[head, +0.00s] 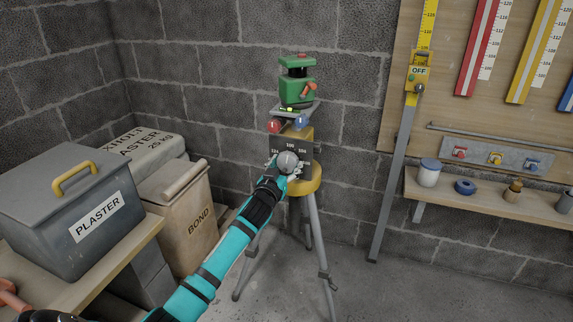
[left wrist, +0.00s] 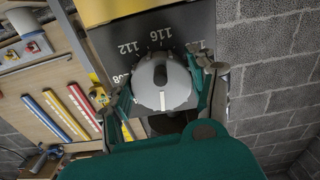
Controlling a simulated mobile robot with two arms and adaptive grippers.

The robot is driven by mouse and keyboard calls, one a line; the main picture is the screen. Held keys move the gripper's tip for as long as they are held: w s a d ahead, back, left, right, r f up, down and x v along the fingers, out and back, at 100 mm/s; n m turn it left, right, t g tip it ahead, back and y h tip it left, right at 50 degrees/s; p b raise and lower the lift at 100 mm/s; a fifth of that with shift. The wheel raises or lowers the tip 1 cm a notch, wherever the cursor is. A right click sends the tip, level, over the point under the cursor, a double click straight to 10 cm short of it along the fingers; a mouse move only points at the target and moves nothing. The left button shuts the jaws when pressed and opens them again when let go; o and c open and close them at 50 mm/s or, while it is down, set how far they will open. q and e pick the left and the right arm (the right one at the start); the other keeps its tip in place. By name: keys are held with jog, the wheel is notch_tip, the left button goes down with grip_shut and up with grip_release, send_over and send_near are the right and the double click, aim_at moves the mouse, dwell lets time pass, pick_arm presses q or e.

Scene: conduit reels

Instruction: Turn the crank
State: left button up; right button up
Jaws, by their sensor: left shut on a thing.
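A grey round knob (head: 288,161) sits on a dark dial plate (head: 306,168) with white numbers, on a yellow tripod head. My left gripper (head: 282,169) reaches it from below and is shut on it. In the left wrist view the knob (left wrist: 161,82) has a dark centre and a white mark at its lower edge, and the fingers (left wrist: 160,100) lie at both sides. The numbers 108, 112 and 116 show around it. I cannot make out a separate crank arm. My right gripper is out of view.
A green instrument (head: 296,88) stands on the tripod, with red and blue knobs below it. A shelf (head: 490,198) with small jars is right. Free floor lies right of the tripod.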

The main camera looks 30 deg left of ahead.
pick_arm(q)
jog(key=m+p, duration=0.2)
jog(key=m, duration=0.2)
jog(key=shift+a, duration=0.1)
jog(key=m+p, duration=0.1)
jog(key=m, duration=0.4)
jog(key=shift+a+r+p, duration=0.1)
jog(key=shift+p, duration=0.3)
jog(key=m, duration=0.3)
jog(key=shift+s+m+p, duration=0.1)
jog(key=shift+m+p, duration=0.2)
jog(key=shift+p, duration=0.1)
jog(key=shift+a+m+p, duration=0.1)
jog(key=shift+m+p, duration=0.2)
jog(key=shift+m, duration=2)
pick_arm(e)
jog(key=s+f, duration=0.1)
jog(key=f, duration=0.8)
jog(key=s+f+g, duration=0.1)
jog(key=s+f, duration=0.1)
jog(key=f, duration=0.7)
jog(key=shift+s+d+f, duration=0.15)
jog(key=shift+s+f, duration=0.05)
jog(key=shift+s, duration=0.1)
pick_arm(q)
jog(key=o, duration=1.2)
jog(key=shift+r, duration=0.1)
jog(key=shift+c, duration=0.2)
